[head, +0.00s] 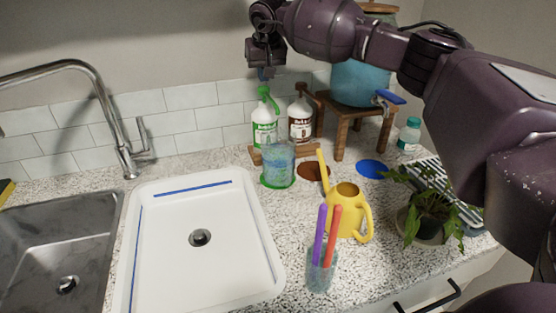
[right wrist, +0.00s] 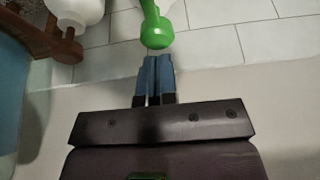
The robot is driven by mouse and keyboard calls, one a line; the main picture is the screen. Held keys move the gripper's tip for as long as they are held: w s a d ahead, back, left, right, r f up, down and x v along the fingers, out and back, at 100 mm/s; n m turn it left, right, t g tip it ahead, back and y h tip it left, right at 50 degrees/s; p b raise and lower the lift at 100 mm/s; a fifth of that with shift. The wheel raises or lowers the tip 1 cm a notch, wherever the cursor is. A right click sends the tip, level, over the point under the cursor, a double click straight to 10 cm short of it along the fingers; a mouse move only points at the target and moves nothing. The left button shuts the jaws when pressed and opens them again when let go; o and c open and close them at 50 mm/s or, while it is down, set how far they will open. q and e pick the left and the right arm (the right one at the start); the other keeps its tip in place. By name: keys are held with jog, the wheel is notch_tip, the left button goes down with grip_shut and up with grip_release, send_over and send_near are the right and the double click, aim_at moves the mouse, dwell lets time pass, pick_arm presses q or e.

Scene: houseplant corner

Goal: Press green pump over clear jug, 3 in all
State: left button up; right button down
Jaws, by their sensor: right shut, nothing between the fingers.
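The green pump (head: 267,97) tops a white bottle with a green label (head: 264,128) on a wooden stand at the back wall. The clear jug (head: 279,165) stands in front of that bottle on a green ring, under the pump's spout side. My right gripper (head: 264,74) is shut and empty, just above the green pump head. In the right wrist view its blue fingertips (right wrist: 153,62) are together, close to the green pump (right wrist: 157,30); I cannot tell whether they touch. My left gripper is not in view.
A brown-label pump bottle (head: 301,120) stands to the right of the green one. A teal dispenser (head: 362,80) sits on a wooden stool. A yellow watering can (head: 346,208), a pen cup (head: 320,272), a plant (head: 430,215) and a white tray (head: 225,278) are in front.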

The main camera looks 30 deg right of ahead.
jog(key=shift+r, duration=0.1)
notch_tip(320, 180, up, 6)
jog(key=shift+f+p, duration=0.1)
jog(key=shift+p, duration=0.55)
dwell(0.7)
